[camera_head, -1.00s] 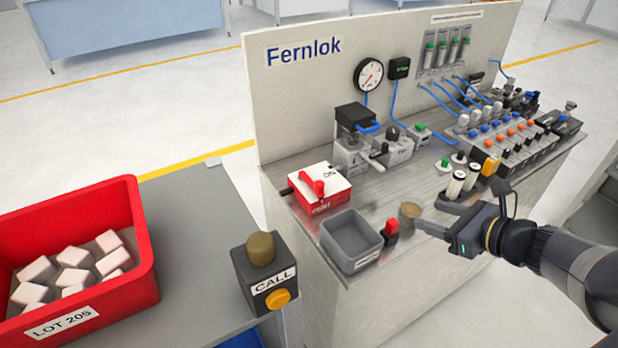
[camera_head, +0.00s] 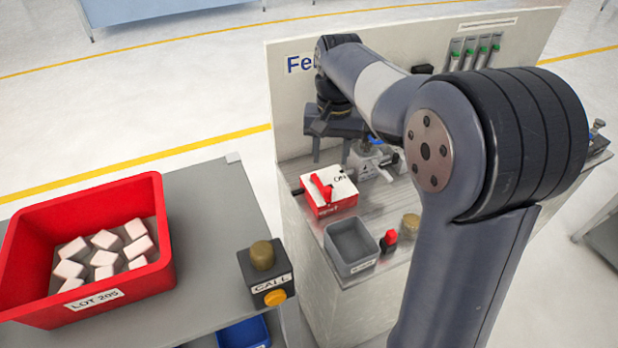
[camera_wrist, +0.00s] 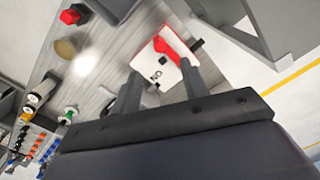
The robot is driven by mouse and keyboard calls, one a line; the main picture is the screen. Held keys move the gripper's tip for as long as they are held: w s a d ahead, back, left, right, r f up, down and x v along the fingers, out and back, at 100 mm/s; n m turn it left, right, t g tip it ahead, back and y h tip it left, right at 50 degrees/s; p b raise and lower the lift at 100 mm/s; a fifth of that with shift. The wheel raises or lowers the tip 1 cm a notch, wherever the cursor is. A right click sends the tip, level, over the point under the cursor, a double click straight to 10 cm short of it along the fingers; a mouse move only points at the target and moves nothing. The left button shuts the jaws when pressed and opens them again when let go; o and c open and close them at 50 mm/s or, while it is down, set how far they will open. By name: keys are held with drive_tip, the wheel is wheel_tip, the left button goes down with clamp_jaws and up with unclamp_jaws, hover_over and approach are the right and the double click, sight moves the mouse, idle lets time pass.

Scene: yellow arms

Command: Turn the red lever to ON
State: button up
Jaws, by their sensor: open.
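The red lever (camera_head: 321,187) stands on a red box with a white top (camera_head: 343,190) at the left end of the bench. "ON" is printed on the white top near its back right. In the wrist view the lever (camera_wrist: 163,46) lies beyond the fingers, across the white face beside the "ON" print. My gripper (camera_head: 332,158) is above and behind the box, its fingers pointing down, open and empty. In the wrist view the two fingers of my gripper (camera_wrist: 160,82) are spread apart and clear of the lever.
A grey bin (camera_head: 352,247), a small red switch (camera_head: 389,238) and a brown knob (camera_head: 411,225) stand at the bench front. At left are a red crate (camera_head: 163,235) of white blocks and a CALL button box (camera_head: 264,275).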

sight(328, 189)
wheel_tip(328, 189, down, 11)
drive_tip(key=shift+a+r, duration=0.1)
drive_tip(key=shift+r, duration=0.1)
idle(0.3)
drive_tip(key=shift+c, duration=0.3)
clamp_jaws()
